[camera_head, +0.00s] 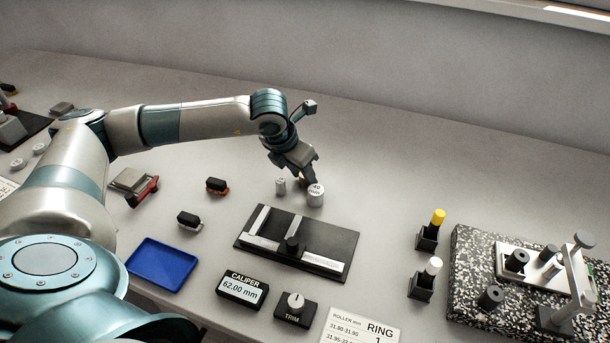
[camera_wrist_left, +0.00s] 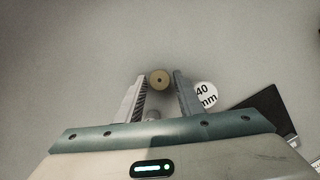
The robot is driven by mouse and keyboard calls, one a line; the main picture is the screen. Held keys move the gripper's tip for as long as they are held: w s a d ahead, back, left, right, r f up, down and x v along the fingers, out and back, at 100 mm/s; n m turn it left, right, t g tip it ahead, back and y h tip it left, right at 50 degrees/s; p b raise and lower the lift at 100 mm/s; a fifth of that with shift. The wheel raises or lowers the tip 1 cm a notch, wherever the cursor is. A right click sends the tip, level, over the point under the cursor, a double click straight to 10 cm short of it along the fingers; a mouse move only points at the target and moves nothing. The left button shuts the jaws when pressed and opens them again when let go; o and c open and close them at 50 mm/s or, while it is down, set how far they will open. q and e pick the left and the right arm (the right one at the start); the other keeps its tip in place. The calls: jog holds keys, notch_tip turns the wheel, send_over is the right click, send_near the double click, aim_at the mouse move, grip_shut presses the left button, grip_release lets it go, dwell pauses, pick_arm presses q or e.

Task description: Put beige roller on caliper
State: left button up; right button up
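The beige roller (camera_wrist_left: 160,79) shows end-on in the left wrist view, between the fingertips of my left gripper (camera_wrist_left: 160,88). The fingers are open, with a narrow gap on each side of it. In the head view my left gripper (camera_head: 304,179) points down at the table behind the caliper, and the roller is mostly hidden there. The caliper (camera_head: 300,242) is a black plate with pale bars and a dark knob; nothing lies between its jaws. Its display (camera_head: 242,289) reads 62.00 mm. My right gripper is not in view.
A white "40 mm" cylinder (camera_head: 316,197) stands close to the right of my gripper, a small grey cylinder (camera_head: 280,186) to its left. A blue tray (camera_head: 162,265), a trim knob (camera_head: 296,309) and a ring card (camera_head: 360,328) are in front. A speckled slab (camera_head: 480,262) is at right.

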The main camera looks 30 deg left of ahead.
pick_arm(q)
jog(key=shift+w+f, duration=0.1)
jog(key=shift+f, duration=0.15)
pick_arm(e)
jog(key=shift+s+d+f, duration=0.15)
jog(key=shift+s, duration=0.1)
pick_arm(q)
grip_shut()
jog(key=shift+r, duration=0.15)
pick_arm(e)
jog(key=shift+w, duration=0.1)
